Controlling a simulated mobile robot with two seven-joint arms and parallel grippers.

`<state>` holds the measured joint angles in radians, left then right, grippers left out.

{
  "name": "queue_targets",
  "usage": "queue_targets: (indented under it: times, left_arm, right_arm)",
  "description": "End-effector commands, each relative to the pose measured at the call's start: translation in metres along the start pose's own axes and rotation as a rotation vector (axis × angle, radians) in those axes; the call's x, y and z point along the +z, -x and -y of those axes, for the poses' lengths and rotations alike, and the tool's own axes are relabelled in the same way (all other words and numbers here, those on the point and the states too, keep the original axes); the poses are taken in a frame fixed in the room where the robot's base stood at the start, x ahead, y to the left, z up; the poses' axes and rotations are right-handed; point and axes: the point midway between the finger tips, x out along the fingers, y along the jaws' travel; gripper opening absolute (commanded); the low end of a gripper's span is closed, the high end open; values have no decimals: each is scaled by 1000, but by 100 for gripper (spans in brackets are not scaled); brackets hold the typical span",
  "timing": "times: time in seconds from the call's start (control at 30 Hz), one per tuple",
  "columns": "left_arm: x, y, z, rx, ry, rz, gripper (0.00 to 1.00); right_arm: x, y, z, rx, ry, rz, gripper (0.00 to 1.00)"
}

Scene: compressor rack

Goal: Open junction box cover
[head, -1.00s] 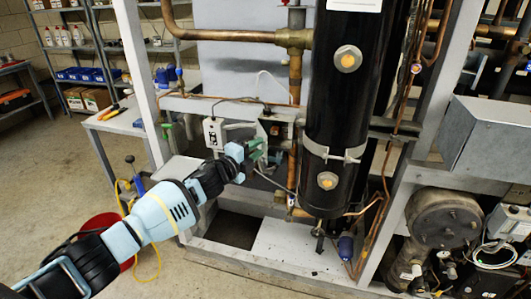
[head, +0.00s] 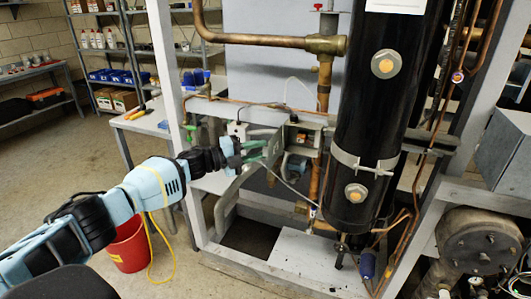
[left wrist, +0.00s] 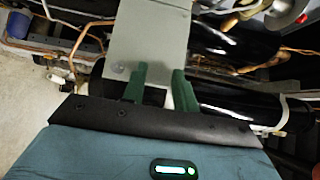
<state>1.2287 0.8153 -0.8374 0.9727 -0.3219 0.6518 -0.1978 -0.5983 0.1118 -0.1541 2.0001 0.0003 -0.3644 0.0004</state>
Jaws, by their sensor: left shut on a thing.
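My left gripper (head: 256,153) is at the front of the rack, left of the black cylinder. In the left wrist view its green fingers (left wrist: 160,88) are closed about the lower edge of a flat grey plate (left wrist: 150,40), which looks like the junction box cover. In the head view a grey panel (head: 228,198) shows beside and below the fingers. A grey box (head: 303,137), seemingly the junction box, is just right of the fingers; its inside is not clear. My right gripper is not in view.
The black cylinder (head: 378,110) and copper pipes (head: 326,85) stand close right of the gripper. A rack post (head: 170,75) is to the left. A red bucket (head: 128,245) is on the floor behind my arm. Open floor lies at left.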

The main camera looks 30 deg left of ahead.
Motion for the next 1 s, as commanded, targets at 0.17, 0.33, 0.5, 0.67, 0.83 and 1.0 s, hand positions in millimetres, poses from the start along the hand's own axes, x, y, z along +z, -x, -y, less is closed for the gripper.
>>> queue_targets:
  times: [0.17, 0.33, 0.5, 0.67, 0.83, 1.0]
  left_arm:
    - [9, 4, 9, -12, -2, 25, 0]
    - [8, 3, 9, -12, -2, 24, 0]
    - [8, 3, 9, -13, -2, 22, 35]
    - [6, 2, 6, -9, -1, 17, 51]
    - [4, 2, 4, -6, -1, 13, 51]
    - [4, 9, 2, -4, 0, 13, 51]
  right_arm:
    - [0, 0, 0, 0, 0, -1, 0]
    - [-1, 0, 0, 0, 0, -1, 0]
    - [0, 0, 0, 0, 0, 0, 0]
    - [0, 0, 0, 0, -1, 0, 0]
    - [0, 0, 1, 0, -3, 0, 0]
    - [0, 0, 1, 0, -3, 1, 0]
